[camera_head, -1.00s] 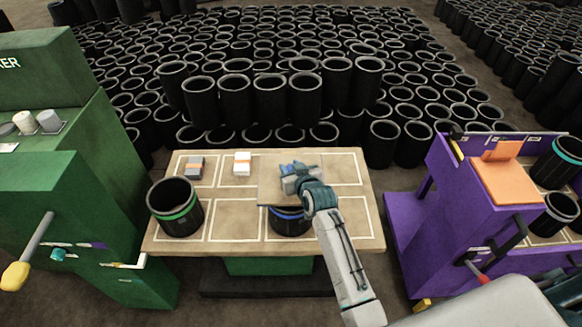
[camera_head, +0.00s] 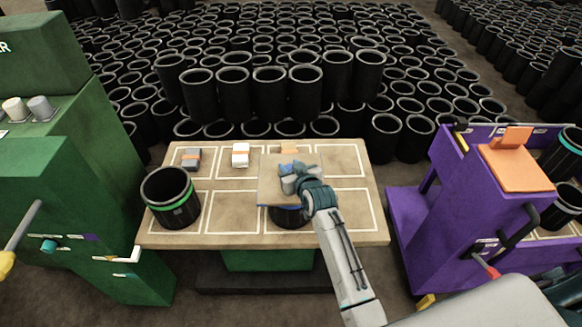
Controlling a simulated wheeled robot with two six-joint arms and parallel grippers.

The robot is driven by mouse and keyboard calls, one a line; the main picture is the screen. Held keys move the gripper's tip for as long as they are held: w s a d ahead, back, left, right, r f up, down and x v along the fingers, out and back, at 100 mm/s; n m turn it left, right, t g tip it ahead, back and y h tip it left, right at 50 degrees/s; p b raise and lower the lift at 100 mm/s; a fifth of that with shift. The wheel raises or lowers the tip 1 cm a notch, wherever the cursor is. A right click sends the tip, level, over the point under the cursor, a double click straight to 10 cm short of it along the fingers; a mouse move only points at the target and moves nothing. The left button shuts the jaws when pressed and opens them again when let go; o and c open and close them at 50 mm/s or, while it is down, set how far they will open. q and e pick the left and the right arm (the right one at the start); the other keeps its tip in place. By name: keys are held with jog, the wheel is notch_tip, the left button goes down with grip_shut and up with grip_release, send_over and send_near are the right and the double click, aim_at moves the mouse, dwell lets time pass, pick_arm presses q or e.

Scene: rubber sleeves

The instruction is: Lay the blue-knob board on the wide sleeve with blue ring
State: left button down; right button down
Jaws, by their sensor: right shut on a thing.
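The flat tan board (camera_head: 270,173) is over the wide sleeve with the blue ring (camera_head: 290,219), a black tube standing on the table. The board covers the sleeve's mouth, and only a sliver of blue shows under its front edge. I cannot tell whether the board touches the rim. My right gripper (camera_head: 291,184) is over the board's middle and shut on its knob, which is mostly hidden by the fingers. My left gripper is not in view.
A black sleeve with a green ring (camera_head: 172,199) stands at the table's left. Small grey (camera_head: 191,159), white (camera_head: 240,155) and orange (camera_head: 289,148) blocks lie along the back. The tan table (camera_head: 235,231) has bare outlined cells. A green machine and a purple stand (camera_head: 463,206) flank it.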

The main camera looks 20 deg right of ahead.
jog(key=shift+f, duration=0.5)
jog(key=c, duration=0.9)
grip_release()
